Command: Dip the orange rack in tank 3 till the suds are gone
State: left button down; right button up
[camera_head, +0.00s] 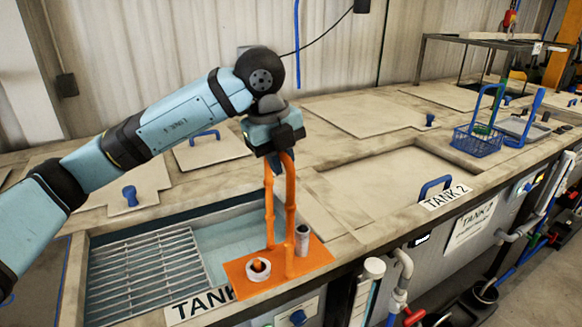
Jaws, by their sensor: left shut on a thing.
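My left gripper (279,150) points down and is shut on the top of the tall handle of the orange rack (312,262). The rack hangs roughly level, and in the picture its flat base covers the front right corner of an open tank (215,250). A pale ring (257,270) sits around an orange peg at the left of the base, and a grey cylinder (302,238) stands at the right. I cannot make out suds on them. The tank holds pale blue liquid and a slatted grate. Its label (200,304) reads "TANK", with the number hidden by the rack. My right gripper is out of view.
Tank 2, with its label (446,197), is to the right under a closed lid (400,175) with a blue handle. A blue basket (477,140) stands farther right. Lids with blue knobs lie behind. Pipes and valves line the front.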

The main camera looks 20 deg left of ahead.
pick_arm(q)
jog(key=w+a+p, duration=0.2)
jog(key=w+a, duration=0.8)
jog(key=a, duration=0.1)
notch_tip(320, 180, down, 24)
jog(key=b, duration=1.4)
jog(key=shift+r, duration=0.15)
jog(key=shift+a, duration=0.1)
